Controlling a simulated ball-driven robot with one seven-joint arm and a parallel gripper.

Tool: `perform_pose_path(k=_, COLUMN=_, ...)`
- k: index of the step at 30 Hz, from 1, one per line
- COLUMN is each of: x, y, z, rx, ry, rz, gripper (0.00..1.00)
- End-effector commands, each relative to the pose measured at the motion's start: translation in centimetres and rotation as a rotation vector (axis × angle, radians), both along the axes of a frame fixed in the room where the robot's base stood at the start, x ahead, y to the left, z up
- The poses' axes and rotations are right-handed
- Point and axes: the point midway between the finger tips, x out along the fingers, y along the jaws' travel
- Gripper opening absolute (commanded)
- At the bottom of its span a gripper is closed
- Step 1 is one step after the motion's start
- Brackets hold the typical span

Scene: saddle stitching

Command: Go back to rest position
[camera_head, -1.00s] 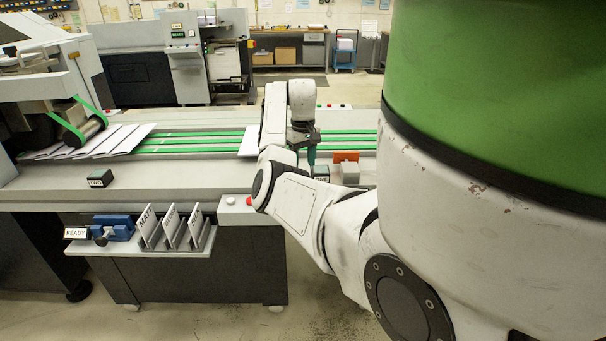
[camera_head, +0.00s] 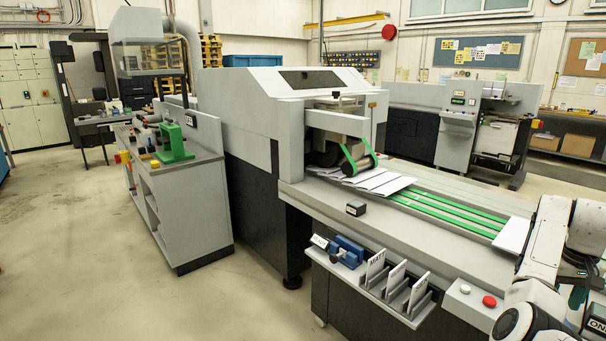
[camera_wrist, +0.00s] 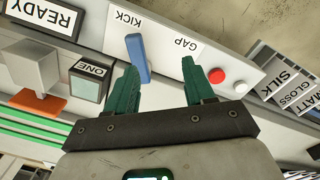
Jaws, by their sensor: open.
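My gripper (camera_wrist: 162,84) points at the machine's front panel in the wrist view. Its two green fingers are apart, with nothing held between them. A blue lever (camera_wrist: 137,58) beside the KICK label shows beyond the left finger; I cannot tell the exact gap. In the head view my white arm is at the right edge, over the delivery end of the machine, and the fingers are mostly hidden there.
The stitching machine (camera_head: 245,98) carries paper sheets on a green-striped belt (camera_head: 455,217). A shelf (camera_head: 405,312) with card slots juts from its front, beside red and white buttons. A grey workbench (camera_head: 190,210) stands left. The floor (camera_head: 90,270) at front left is clear.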

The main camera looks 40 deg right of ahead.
Motion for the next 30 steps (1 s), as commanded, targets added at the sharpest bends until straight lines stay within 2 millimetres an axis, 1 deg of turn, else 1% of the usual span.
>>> perform_pose_path(k=1, x=1.8, y=1.6, z=-2.0, rx=-0.005, ry=0.021, rz=0.027, gripper=0.53)
perform_pose_path(k=2, x=2.7, y=2.5, z=-3.0, rx=-0.012, ry=0.029, rz=0.042, gripper=0.53)
perform_pose_path(k=3, x=4.0, y=3.9, z=-4.3, rx=-0.023, ry=0.040, rz=0.062, gripper=0.53)
perform_pose_path(k=5, x=5.9, y=5.9, z=-6.0, rx=-0.040, ry=0.053, rz=0.096, gripper=0.53)
perform_pose_path(k=6, x=7.0, y=7.4, z=-7.1, rx=-0.052, ry=0.062, rz=0.122, gripper=0.53)
perform_pose_path(k=8, x=8.7, y=9.7, z=-8.7, rx=-0.068, ry=0.070, rz=0.162, gripper=0.53)
perform_pose_path(k=9, x=9.7, y=11.3, z=-9.6, rx=-0.081, ry=0.074, rz=0.189, gripper=0.53)
perform_pose_path(k=11, x=11.0, y=13.9, z=-11.0, rx=-0.097, ry=0.078, rz=0.236, gripper=0.53)
perform_pose_path(k=12, x=11.9, y=15.7, z=-11.9, rx=-0.106, ry=0.079, rz=0.268, gripper=0.53)
perform_pose_path(k=14, x=12.9, y=18.4, z=-13.1, rx=-0.120, ry=0.079, rz=0.317, gripper=0.53)
perform_pose_path(k=15, x=13.5, y=20.4, z=-13.8, rx=-0.126, ry=0.075, rz=0.353, gripper=0.53)
perform_pose_path(k=17, x=14.2, y=23.3, z=-14.8, rx=-0.137, ry=0.069, rz=0.406, gripper=0.53)
perform_pose_path(k=18, x=14.6, y=25.3, z=-15.4, rx=-0.143, ry=0.064, rz=0.442, gripper=0.53)
perform_pose_path(k=19, x=14.8, y=26.8, z=-15.9, rx=-0.145, ry=0.059, rz=0.471, gripper=0.53)
perform_pose_path(k=22, x=15.0, y=32.1, z=-17.1, rx=-0.146, ry=0.038, rz=0.566, gripper=0.53)
perform_pose_path(k=23, x=14.9, y=33.6, z=-17.4, rx=-0.146, ry=0.031, rz=0.595, gripper=0.53)
perform_pose_path(k=24, x=14.7, y=35.7, z=-17.7, rx=-0.143, ry=0.020, rz=0.635, gripper=0.53)
perform_pose_path(k=26, x=14.1, y=38.8, z=-18.0, rx=-0.135, ry=0.002, rz=0.692, gripper=0.53)
perform_pose_path(k=27, x=13.7, y=40.8, z=-18.2, rx=-0.126, ry=-0.011, rz=0.731, gripper=0.53)
perform_pose_path(k=30, x=12.1, y=45.4, z=-18.3, rx=-0.098, ry=-0.040, rz=0.817, gripper=0.53)
